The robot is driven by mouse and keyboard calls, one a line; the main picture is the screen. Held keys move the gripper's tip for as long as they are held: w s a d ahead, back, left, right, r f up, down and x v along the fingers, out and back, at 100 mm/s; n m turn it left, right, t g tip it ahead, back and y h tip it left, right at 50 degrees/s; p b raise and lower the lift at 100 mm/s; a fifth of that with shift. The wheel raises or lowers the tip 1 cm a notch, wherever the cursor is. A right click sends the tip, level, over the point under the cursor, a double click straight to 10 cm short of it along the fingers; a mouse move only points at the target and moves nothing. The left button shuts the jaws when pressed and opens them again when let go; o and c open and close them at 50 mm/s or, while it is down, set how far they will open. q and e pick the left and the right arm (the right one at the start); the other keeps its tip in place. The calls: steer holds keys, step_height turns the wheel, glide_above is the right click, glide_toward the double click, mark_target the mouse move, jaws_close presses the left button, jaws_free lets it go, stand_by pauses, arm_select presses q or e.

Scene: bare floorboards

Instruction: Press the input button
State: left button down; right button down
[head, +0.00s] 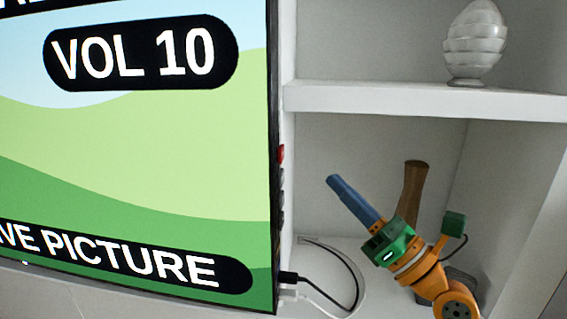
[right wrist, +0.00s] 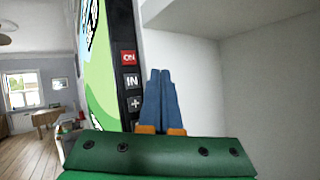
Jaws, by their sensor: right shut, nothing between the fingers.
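A television (head: 140,150) fills the left of the head view, with "VOL 10" and a green landscape on its screen. Its side edge carries a column of buttons. In the right wrist view the input button (right wrist: 132,80), dark and marked "IN", sits below a red "ON" button (right wrist: 128,57) and above a "+" button (right wrist: 136,102). My right gripper (head: 332,180) is shut and empty, its blue fingers together, to the right of the television's edge and apart from it. In the wrist view its fingertips (right wrist: 160,73) show just right of the input button. My left gripper is not in view.
White shelving (head: 420,100) stands right of the television, with a white ornament (head: 474,45) on the upper shelf. A brown wooden object (head: 411,190) stands behind my right gripper. Cables (head: 335,270) run from the television's lower edge. Open space lies between fingers and television.

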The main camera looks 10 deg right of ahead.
mark_target(281, 178)
steer(key=a+p, duration=0.1)
steer(key=w+a+p, duration=0.1)
steer(key=a, duration=0.1)
steer(key=a+p, duration=0.1)
steer(key=a, duration=0.1)
steer(key=shift+w+a, duration=0.15)
steer(key=shift+w, duration=0.2)
steer(key=shift+a, duration=0.1)
stand_by(1.6)
steer(key=shift+w+a, duration=0.1)
steer(key=shift+a, duration=0.2)
